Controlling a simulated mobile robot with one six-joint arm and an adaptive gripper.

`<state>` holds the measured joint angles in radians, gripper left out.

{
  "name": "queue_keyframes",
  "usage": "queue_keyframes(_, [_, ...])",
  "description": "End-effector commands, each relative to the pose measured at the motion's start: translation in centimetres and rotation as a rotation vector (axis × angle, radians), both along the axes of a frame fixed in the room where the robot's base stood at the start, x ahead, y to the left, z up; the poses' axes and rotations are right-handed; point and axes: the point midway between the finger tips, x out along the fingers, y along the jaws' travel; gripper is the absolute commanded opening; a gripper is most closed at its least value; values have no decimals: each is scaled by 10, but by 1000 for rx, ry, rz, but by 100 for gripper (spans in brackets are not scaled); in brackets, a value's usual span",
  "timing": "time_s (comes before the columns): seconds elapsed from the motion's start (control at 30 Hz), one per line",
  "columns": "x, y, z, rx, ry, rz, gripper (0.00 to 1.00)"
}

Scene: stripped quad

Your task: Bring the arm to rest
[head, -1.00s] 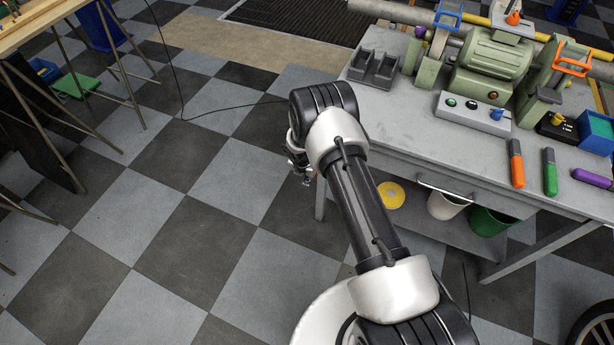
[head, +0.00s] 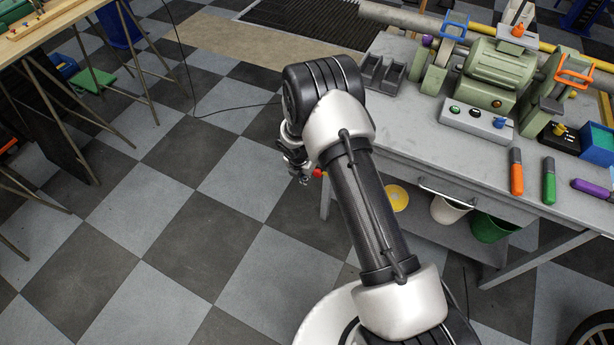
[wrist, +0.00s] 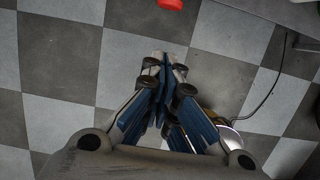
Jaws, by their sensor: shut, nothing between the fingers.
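My gripper (head: 301,166) is partly hidden behind my own arm in the head view, hanging low to the left of the grey bench (head: 415,135). In the wrist view my gripper (wrist: 160,68) points over the checkered floor, with its blue-padded fingers closed together and nothing between them. My arm is bent, with its black-and-white joint raised near the bench's left corner.
A grinder (head: 497,70), an orange marker (head: 516,172), a green marker (head: 549,181) and a purple one (head: 592,188) are on the bench. A white bucket (head: 447,209) and a green bucket (head: 494,228) are below. The floor (head: 185,245) to the left is clear.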

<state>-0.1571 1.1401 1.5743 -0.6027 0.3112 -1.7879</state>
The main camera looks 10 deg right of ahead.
Motion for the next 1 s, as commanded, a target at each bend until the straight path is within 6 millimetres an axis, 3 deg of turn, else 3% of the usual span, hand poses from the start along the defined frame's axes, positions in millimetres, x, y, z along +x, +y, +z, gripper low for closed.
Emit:
queue_keyframes(0.67, [-1, 0, 6, 1, -2, -9, 0])
queue_keyframes(0.77, [3, -3, 29, 10, -22, -72, 0])
queue_keyframes(0.83, [6, -7, 60, 24, -50, -162, 0])
queue_keyframes(1.0, [-3, -23, 162, 90, -135, -498, 0])
